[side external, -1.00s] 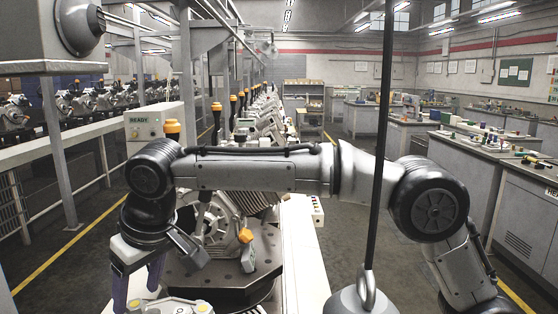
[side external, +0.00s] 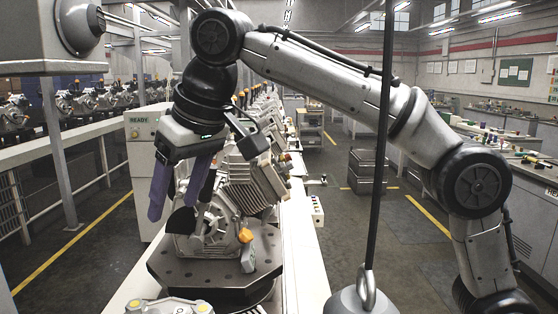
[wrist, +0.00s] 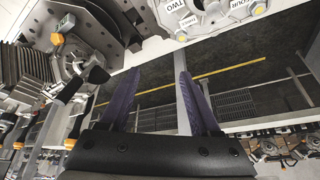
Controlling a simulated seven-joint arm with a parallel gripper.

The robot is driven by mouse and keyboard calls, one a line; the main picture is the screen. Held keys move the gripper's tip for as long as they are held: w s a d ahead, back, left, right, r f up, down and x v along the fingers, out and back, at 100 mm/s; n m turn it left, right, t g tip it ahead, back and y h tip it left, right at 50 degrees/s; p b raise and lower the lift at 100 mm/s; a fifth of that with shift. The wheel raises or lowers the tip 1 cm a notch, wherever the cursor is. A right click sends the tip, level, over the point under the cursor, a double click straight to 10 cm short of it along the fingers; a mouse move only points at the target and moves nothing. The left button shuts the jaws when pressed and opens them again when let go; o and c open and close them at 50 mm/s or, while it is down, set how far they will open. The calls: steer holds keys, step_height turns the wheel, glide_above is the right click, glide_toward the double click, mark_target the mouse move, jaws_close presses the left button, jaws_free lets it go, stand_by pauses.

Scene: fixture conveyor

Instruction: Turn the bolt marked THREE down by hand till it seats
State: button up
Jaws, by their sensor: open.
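The bolt marked THREE (wrist: 187,22) shows at the top edge of the wrist view, on a pale metal part with a yellow-topped piece beside it. Labels TWO (wrist: 173,5) and FOUR (wrist: 239,6) are partly cut off there. In the side view, only the top of a pale part with yellow caps (side external: 170,306) shows at the bottom edge; I cannot read labels there. My gripper (side external: 173,208) has purple fingers, open and empty, pointing down above and behind that part. The fingers also show in the wrist view (wrist: 158,66), apart from the bolts.
A black cable (side external: 383,130) with a grey weight (side external: 362,302) hangs in the foreground. A READY cabinet (side external: 142,165) stands behind on the left.

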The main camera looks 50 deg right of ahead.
steer(key=s+d+r+m, duration=0.1)
steer(key=s+d, duration=0.1)
steer(key=d, duration=0.5)
steer(key=s+d+r+m, duration=0.1)
steer(key=s+d+r, duration=0.1)
steer(key=d, duration=0.5)
steer(key=shift+s+d+r+t+h, duration=0.15)
steer(key=shift+s+t+h, duration=0.15)
steer(key=shift+s, duration=0.55)
